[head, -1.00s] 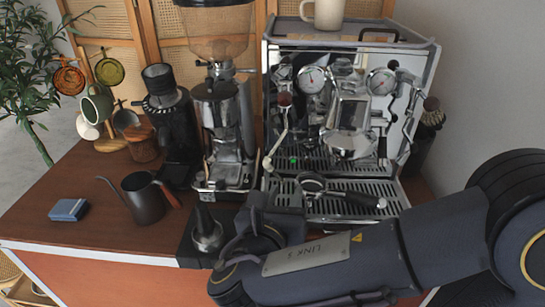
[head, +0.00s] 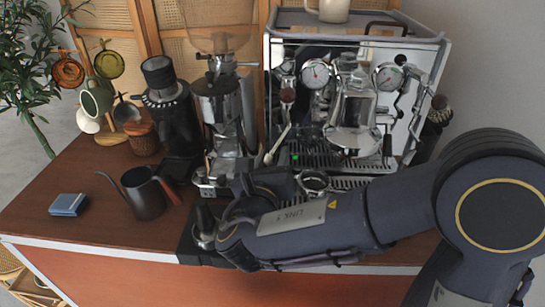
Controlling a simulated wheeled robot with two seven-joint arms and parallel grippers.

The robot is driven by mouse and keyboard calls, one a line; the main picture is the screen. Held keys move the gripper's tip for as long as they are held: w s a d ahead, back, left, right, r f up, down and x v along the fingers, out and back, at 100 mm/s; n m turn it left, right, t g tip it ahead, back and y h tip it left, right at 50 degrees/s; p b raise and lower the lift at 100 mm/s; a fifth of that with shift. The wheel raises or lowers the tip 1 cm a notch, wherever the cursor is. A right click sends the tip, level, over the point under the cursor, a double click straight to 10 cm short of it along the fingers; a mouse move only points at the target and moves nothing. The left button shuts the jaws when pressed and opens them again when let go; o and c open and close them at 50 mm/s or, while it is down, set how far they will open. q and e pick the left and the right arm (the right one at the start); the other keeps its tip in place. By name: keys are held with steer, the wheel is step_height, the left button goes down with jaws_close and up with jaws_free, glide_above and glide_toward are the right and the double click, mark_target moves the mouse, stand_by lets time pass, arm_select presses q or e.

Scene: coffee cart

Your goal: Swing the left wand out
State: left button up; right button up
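The espresso machine (head: 342,50) stands at the back right of the cart. Its left wand (head: 278,143) is a thin silver tube that hangs below a dark knob at the machine's left side and slants down to the left, ending in a pale tip above the drip tray. My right gripper (head: 262,182) is low in front of the machine, just below the wand's tip; I see no clear contact between them. The gripper is seen from behind, and its fingertips are dark and partly hidden by my wrist, so its opening does not show. My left gripper is out of view.
A portafilter (head: 313,182) lies on the drip tray, its handle hidden behind my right arm. A grinder (head: 222,115) stands close left of the machine. A tamper (head: 204,225), a dark kettle (head: 145,194) and a blue box (head: 68,204) are further left.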

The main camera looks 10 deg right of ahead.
mark_target(270, 162)
steer(key=shift+c, duration=0.2)
jaws_close()
steer(key=shift+s+a+r+p, duration=0.1)
steer(key=shift+s+r+p, duration=0.1)
steer(key=shift+p, duration=0.45)
steer(key=s+r+g+y+p, duration=0.1)
steer(key=g+p, duration=0.1)
steer(key=p, duration=0.3)
steer(key=s+a+r+g+y+p, duration=0.1)
steer(key=s+g+p, duration=0.1)
steer(key=p, duration=0.4)
steer(key=s+r+g+p, duration=0.2)
steer(key=p, duration=0.4)
steer(key=shift+s+a+n+g+y, duration=0.2)
steer(key=shift+a+n+g+y, duration=0.05)
steer(key=shift+n+g+y, duration=0.15)
steer(key=shift+s, duration=0.15)
steer(key=shift+s+a+r+g+p, duration=0.15)
steer(key=shift+s+r+g+p, duration=0.2)
steer(key=shift+g+p, duration=0.4)
steer(key=shift+o, duration=0.2)
jaws_free()
